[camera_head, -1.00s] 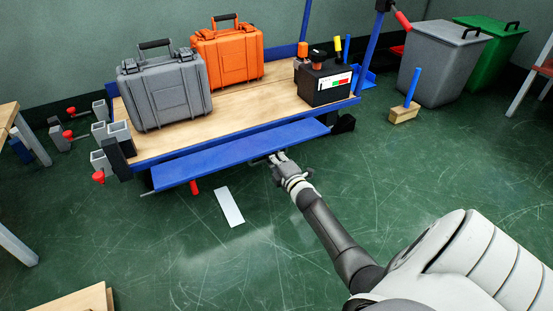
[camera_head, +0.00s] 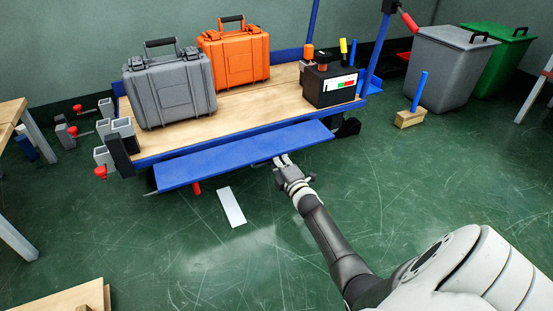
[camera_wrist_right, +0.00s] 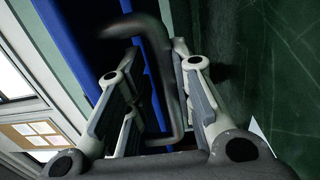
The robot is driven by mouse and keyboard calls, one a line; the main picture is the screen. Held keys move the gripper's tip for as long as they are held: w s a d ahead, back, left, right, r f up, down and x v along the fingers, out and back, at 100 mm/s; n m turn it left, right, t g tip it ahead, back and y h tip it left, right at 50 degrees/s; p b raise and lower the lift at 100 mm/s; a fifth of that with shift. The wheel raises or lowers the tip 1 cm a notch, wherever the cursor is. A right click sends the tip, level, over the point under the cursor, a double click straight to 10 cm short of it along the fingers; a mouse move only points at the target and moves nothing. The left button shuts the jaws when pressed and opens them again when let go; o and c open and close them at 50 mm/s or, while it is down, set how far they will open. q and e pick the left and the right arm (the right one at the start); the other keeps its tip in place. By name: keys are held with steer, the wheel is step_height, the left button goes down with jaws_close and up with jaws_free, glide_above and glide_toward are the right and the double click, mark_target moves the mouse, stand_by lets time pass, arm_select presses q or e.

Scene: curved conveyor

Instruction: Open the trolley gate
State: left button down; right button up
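The trolley (camera_head: 240,105) has a wooden deck and a blue frame. Its blue gate (camera_head: 245,155) is a long panel along the near side, sloping outward and down from the deck edge. My right gripper (camera_head: 281,160) is at the gate's lower edge, right of its middle. In the right wrist view, a dark bent handle (camera_wrist_right: 171,85) runs beside the blue panel (camera_wrist_right: 75,60). My right gripper (camera_wrist_right: 160,85) has its fingers apart on either side of the handle, with a visible gap on the left. I cannot tell whether the right finger touches it. My left gripper is not in view.
A grey case (camera_head: 170,92), an orange case (camera_head: 235,58) and a black box (camera_head: 330,88) stand on the deck. Grey and green bins (camera_head: 445,70) stand at the back right. A white strip (camera_head: 232,207) lies on the floor, which is mostly clear in front.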

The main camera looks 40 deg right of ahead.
steer(key=shift+r, duration=0.25)
steer(key=shift+r, duration=0.2)
step_height(320, 180, up, 10)
steer(key=shift+w+f, duration=0.1)
steer(key=shift+f, duration=0.15)
stand_by(0.4)
steer(key=shift+s+a+p, duration=0.2)
steer(key=shift+s+p, duration=0.25)
steer(key=shift+s, duration=0.25)
steer(key=p+v, duration=0.4)
steer(key=v, duration=0.7)
steer(key=shift+f, duration=0.25)
